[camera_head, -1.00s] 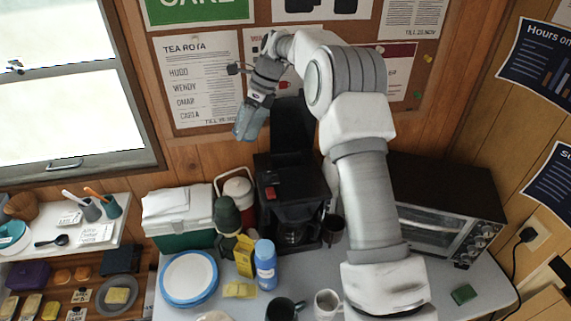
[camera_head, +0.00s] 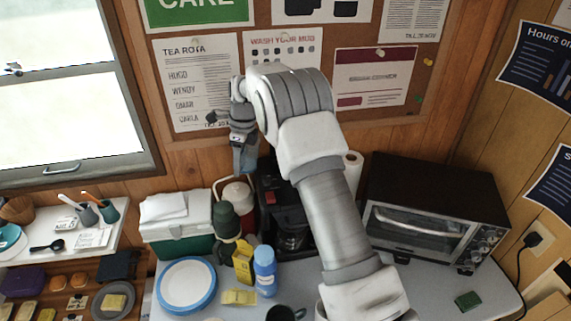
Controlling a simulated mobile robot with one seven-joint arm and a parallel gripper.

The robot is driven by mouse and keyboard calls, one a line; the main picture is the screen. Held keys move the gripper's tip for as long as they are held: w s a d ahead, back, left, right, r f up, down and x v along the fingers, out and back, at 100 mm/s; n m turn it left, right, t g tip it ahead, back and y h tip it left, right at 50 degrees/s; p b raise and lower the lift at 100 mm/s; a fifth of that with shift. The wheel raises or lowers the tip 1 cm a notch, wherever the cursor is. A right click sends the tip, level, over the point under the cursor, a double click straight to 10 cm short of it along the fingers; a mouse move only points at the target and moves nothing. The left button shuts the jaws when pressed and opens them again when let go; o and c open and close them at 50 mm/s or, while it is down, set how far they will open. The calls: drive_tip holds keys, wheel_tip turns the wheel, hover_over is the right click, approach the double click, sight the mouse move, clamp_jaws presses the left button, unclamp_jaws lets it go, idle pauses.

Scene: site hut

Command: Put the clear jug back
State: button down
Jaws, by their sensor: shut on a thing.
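My gripper (camera_head: 242,130) is raised in front of the pinboard, above the back of the table, and points down. It is shut on a small bluish, see-through thing, which looks like the clear jug (camera_head: 245,158). The jug is held in the air just left of the black coffee machine (camera_head: 272,190), above the red and white flask. Its handle and contents are too small to make out. My arm hides part of the coffee machine, whose glass pot (camera_head: 291,238) shows low at its front.
A green cool box (camera_head: 178,246), a red and white flask (camera_head: 237,193), a dark green flask (camera_head: 226,222), a yellow carton (camera_head: 243,262) and a blue bottle (camera_head: 265,270) crowd the coffee machine's left. A toaster oven (camera_head: 435,215) stands right. Bare table shows near a green sponge (camera_head: 468,300).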

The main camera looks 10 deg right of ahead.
drive_tip(key=shift+a+f+h, duration=0.4)
drive_tip(key=shift+f+h, duration=0.1)
drive_tip(key=shift+h, duration=0.4)
